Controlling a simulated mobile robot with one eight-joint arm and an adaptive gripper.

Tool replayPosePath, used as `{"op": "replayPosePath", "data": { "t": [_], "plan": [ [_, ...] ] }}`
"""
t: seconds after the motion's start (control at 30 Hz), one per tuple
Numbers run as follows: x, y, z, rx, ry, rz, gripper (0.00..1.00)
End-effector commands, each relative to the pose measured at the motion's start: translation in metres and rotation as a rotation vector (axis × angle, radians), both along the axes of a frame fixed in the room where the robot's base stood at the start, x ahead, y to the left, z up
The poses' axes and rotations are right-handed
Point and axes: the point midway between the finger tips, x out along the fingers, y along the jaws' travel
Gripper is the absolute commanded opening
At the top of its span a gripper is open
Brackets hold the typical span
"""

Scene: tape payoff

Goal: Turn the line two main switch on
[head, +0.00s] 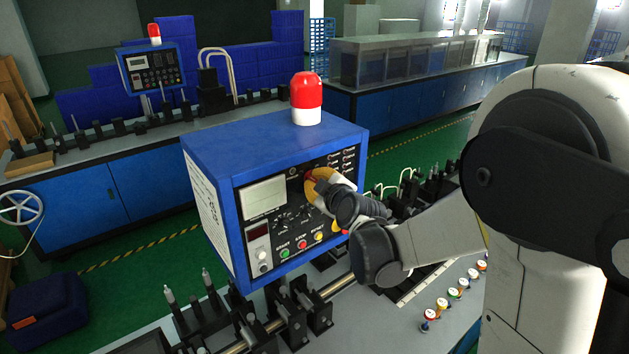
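A blue control box (265,140) stands on the near bench, its black front panel facing me. A yellow-and-red rotary switch (313,183) shows at the upper right of that panel. My gripper (326,190) is right at this switch, coming from the right. The gripper and wrist cover much of the switch, so its handle position is hidden. I cannot tell whether the fingers touch it or whether they are open or shut. No line number is readable on the panel.
The panel also has a pale display (262,197) and green, red and yellow buttons (302,245). A red-and-white beacon (306,98) stands on top. Black fixtures (297,315) line the bench below. A second control box (152,70) stands on the far bench.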

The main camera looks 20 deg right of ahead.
Motion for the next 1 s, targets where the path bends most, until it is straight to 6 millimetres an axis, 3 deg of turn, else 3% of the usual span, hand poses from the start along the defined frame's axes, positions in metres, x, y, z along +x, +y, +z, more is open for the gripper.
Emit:
{"op": "replayPosePath", "data": {
  "t": [0.47, 1.0],
  "plan": [
    [0.0001, -0.0012, 0.0000, 0.063, 0.026, -0.001, 0.00],
    [0.0011, -0.0030, -0.0004, 0.478, 0.197, -0.002, 0.00]
  ]
}}
